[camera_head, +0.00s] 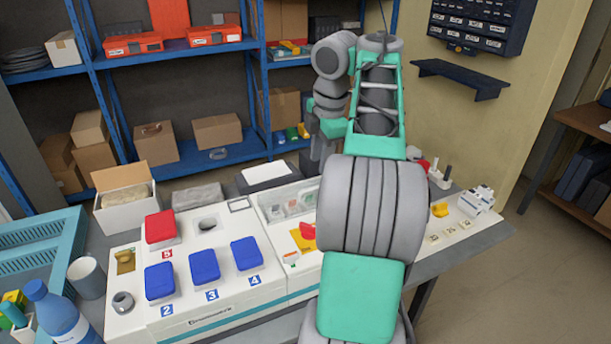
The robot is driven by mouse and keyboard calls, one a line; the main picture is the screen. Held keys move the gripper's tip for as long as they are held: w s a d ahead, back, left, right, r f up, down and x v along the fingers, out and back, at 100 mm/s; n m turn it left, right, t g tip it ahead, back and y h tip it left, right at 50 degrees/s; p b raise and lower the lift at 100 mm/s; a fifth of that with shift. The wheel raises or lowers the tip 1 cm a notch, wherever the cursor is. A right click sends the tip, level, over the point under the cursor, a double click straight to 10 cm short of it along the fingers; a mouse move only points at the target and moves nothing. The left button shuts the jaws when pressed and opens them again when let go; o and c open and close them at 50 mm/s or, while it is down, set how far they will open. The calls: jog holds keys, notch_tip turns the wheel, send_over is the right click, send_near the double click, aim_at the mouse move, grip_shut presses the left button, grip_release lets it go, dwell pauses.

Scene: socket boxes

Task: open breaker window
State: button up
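The breaker window (284,205) looks like a clear panel in the white top of the console, left of my arm. Small breakers show dimly through it, and my arm hides its right part. It looks closed, but the view is too small to be sure. My gripper (319,156) shows only in part, as a dark grey shape behind my arm, above the back edge of the console. Its fingertips are hidden, so I cannot tell whether it is open or holds anything.
A blue bottle (60,315) and grey cup (87,278) stand left. Shelves with boxes stand behind.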

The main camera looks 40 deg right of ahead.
jog(key=f+b, duration=0.2)
jog(key=w+f+b, duration=0.1)
jog(key=f+b, duration=0.1)
jog(key=f, duration=0.1)
jog(key=f+b, duration=0.2)
jog(key=b, duration=0.1)
jog(key=shift+w+d+f, duration=0.15)
jog(key=shift+d+f, duration=0.15)
jog(key=shift+d, duration=0.1)
jog(key=shift+r, duration=0.1)
jog(key=shift+c, duration=0.4)
grip_shut()
dwell(0.3)
